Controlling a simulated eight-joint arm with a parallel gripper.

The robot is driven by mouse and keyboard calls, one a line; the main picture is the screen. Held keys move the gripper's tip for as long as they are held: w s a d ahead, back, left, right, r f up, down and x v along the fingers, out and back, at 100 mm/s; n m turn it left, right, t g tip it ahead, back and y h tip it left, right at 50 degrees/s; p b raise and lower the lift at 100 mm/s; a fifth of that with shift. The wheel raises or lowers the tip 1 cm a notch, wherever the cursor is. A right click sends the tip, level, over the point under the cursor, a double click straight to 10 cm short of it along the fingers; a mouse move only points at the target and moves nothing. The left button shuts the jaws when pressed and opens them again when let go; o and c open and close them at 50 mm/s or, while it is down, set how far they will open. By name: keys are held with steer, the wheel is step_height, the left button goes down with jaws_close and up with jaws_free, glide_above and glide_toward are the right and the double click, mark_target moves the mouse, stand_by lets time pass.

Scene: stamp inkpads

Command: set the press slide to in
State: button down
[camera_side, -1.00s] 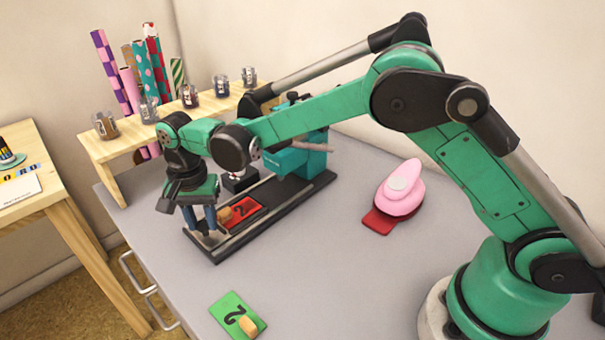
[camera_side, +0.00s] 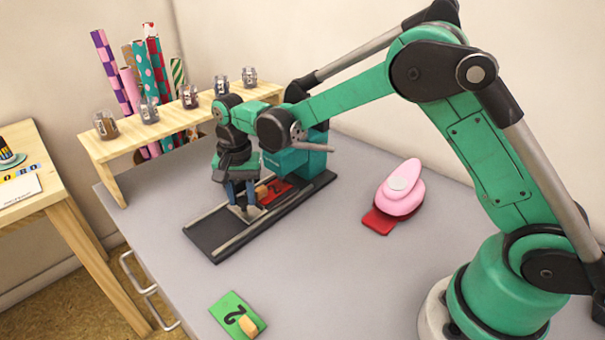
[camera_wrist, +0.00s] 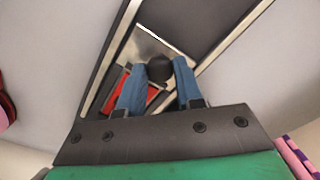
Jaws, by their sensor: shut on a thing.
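The press has a teal head (camera_side: 303,165) at the back of a long dark base (camera_side: 213,238) with metal rails. Its slide is a metal plate (camera_side: 254,213) carrying a red plate marked 2 (camera_side: 280,190). The slide sits toward the head end of the rails, with the front of the base bare. My gripper (camera_side: 243,207) points down at the slide's front end. In the wrist view my gripper (camera_wrist: 156,70) has its two blue fingers on either side of a dark round knob (camera_wrist: 160,69) on the slide, shut on it. The red plate (camera_wrist: 118,94) is partly hidden behind a finger.
A green plate marked 2 (camera_side: 236,315) lies near the table's front edge. A pink punch (camera_side: 400,188) on a red base stands right of the press. A wooden shelf (camera_side: 175,125) with several jars is behind left. The grey table between is clear.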

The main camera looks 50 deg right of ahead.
steer(key=shift+d, duration=0.3)
steer(key=c, duration=0.6)
jaws_free()
steer(key=shift+a, duration=0.1)
